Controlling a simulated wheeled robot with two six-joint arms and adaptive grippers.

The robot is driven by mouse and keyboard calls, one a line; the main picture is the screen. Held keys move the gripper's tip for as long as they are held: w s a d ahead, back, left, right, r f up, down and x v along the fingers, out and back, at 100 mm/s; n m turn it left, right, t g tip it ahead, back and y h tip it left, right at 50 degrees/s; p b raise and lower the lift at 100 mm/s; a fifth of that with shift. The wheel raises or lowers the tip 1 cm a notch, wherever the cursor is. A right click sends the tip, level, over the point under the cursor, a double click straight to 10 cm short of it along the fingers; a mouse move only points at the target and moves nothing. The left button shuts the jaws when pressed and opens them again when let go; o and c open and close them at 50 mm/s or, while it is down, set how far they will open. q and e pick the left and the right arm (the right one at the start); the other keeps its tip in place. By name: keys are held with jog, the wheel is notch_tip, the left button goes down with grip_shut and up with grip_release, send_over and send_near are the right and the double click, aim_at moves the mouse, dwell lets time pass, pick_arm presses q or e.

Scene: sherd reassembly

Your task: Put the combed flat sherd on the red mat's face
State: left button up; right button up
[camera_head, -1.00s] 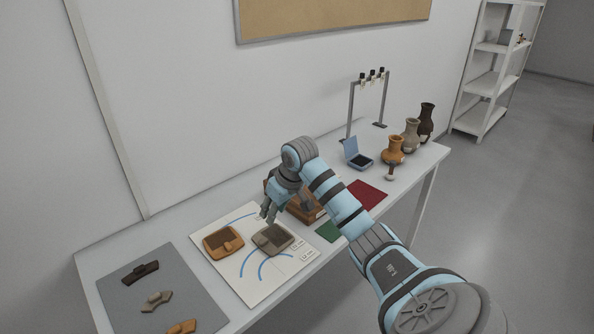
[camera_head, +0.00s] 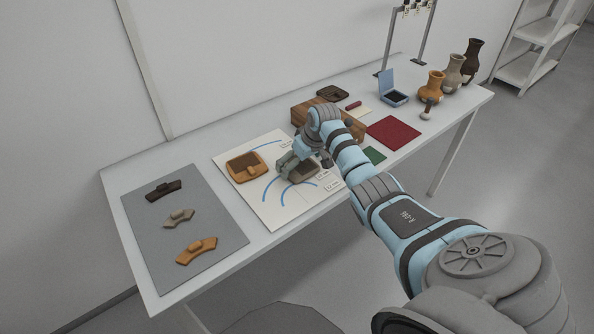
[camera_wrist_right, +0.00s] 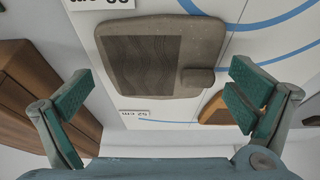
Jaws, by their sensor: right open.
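A grey-brown flat sherd (camera_head: 304,171) lies on the white sheet (camera_head: 273,211). In the right wrist view the sherd (camera_wrist_right: 202,42) shows a darker panel with wavy combed lines and a small raised knob. My right gripper (camera_head: 291,166) is over the sherd in the head view and partly hides it. In the wrist view the open, empty fingers (camera_wrist_right: 163,85) stand apart on either side, and the sherd lies beyond them. The red mat (camera_head: 393,133) lies flat and bare on the table's right part. My left gripper is not in view.
An orange flat sherd (camera_head: 237,164) lies left of the grey-brown one. A wooden box (camera_head: 304,110) stands behind my right arm. A green mat (camera_head: 375,155), an open blue case (camera_head: 394,97) and several vases stand near the red mat. A grey mat (camera_head: 149,226) holds curved sherds.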

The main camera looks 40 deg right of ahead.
jog(key=shift+a+r, duration=0.1)
jog(key=shift+r, duration=0.1)
jog(key=c, duration=1.7)
jog(key=shift+s, duration=0.15)
grip_shut()
